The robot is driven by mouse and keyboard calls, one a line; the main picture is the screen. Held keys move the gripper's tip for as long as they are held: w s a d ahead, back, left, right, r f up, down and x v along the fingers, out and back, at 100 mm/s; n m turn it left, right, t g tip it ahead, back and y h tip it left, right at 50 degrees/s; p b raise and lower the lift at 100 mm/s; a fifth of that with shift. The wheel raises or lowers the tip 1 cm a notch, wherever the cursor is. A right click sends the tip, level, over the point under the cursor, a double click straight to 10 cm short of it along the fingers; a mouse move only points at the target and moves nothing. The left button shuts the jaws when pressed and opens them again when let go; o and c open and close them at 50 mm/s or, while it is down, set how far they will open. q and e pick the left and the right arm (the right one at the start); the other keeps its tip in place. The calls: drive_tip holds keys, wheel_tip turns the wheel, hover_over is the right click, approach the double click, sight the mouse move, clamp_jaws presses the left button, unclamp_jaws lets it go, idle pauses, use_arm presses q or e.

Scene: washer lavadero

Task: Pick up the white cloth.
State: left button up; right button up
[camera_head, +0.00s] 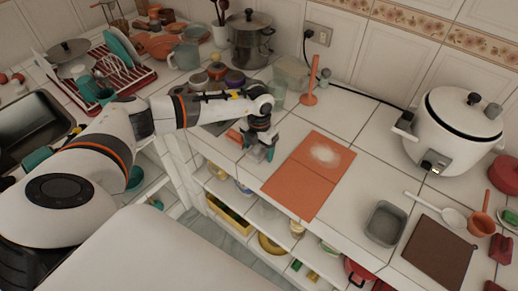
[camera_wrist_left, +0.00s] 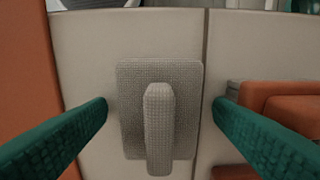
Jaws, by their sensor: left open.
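The white cloth (camera_wrist_left: 158,115) shows in the left wrist view as a pale grey-white woven square with a raised fold down its middle. It lies on the pale tiled counter. My left gripper (camera_wrist_left: 160,106) is open, with one green finger on each side of the cloth and a gap to it on both sides. In the head view my left gripper (camera_head: 262,148) points down near the counter's front edge, left of the orange mat, and largely hides the cloth. My right gripper is not in view.
An orange mat (camera_head: 288,182) with a white patch lies right of my left gripper. Small orange blocks (camera_wrist_left: 285,104) lie close by. Jars, a steel pot (camera_head: 250,42) and an upright orange holder (camera_head: 311,82) stand behind. A rice cooker (camera_head: 452,130) is far right.

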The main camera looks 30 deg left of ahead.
sight(259, 145)
use_arm(q)
drive_tip(key=c, duration=1)
drive_tip(key=shift+r, duration=0.1)
drive_tip(key=shift+c, duration=0.2)
wheel_tip(259, 145, up, 9)
drive_tip(key=b, duration=0.2)
drive_tip(key=shift+b, duration=0.35)
drive_tip(key=shift+r, duration=0.45)
